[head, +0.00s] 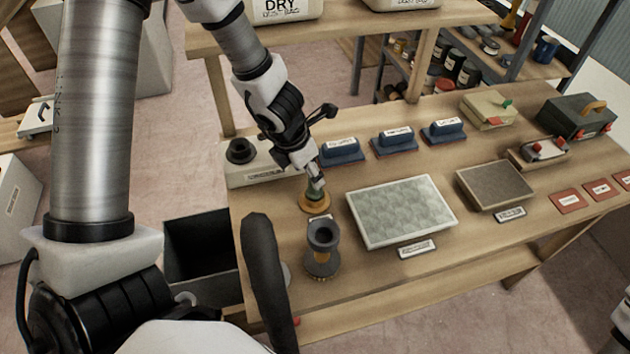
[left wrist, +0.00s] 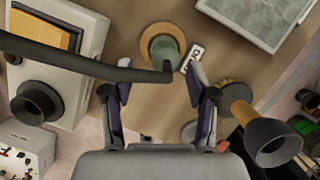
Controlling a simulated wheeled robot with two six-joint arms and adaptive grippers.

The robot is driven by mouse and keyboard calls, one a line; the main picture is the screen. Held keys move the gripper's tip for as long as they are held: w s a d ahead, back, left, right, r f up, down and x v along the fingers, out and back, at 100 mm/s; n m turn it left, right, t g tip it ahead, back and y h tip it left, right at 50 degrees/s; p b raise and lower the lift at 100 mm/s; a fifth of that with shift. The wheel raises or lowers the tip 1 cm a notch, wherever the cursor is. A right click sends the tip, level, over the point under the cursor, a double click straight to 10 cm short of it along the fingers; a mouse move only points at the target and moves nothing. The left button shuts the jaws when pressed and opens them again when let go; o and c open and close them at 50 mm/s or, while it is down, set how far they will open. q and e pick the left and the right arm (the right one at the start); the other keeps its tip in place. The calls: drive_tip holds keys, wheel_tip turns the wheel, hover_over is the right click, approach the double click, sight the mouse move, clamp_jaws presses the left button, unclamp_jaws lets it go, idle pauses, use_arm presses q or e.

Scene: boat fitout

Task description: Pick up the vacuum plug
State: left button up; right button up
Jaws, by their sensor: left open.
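A small green-topped piece on a round tan base (head: 314,203), which looks like the plug, stands near the left end of the workbench. In the left wrist view its green top (left wrist: 167,52) and tan ring show beyond the fingers, beside a small label. My left gripper (head: 317,183) is just above it in the head view and hides part of it. In the left wrist view the left gripper (left wrist: 160,88) has its fingers spread apart, with nothing held between them. My right gripper is not in view.
A dark funnel-mouthed fitting (head: 322,245) stands close in front. A pale box with a black round port (head: 240,152) sits behind left. A grey textured panel (head: 400,210) lies to the right. Blue-handled blocks (head: 342,150) line the back. A dark open bin (head: 200,248) is left of the bench.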

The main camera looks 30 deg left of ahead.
use_arm(q)
drive_tip(key=b+x, duration=0.1)
drive_tip(key=x, duration=0.1)
drive_tip(key=b+x, duration=0.1)
drive_tip(key=x, duration=0.1)
drive_tip(key=shift+w+d, duration=0.1)
drive_tip(key=shift+d, duration=0.3)
drive_tip(key=shift+w+d+f, duration=0.2)
drive_tip(key=shift+w+f, duration=0.05)
drive_tip(key=shift+s+a+r, duration=0.15)
drive_tip(key=shift+a, duration=0.05)
drive_tip(key=shift+s+a, duration=0.1)
drive_tip(key=shift+s, duration=0.05)
drive_tip(key=c, duration=0.4)
drive_tip(key=shift+r, duration=0.1)
drive_tip(key=c, duration=0.6)
clamp_jaws()
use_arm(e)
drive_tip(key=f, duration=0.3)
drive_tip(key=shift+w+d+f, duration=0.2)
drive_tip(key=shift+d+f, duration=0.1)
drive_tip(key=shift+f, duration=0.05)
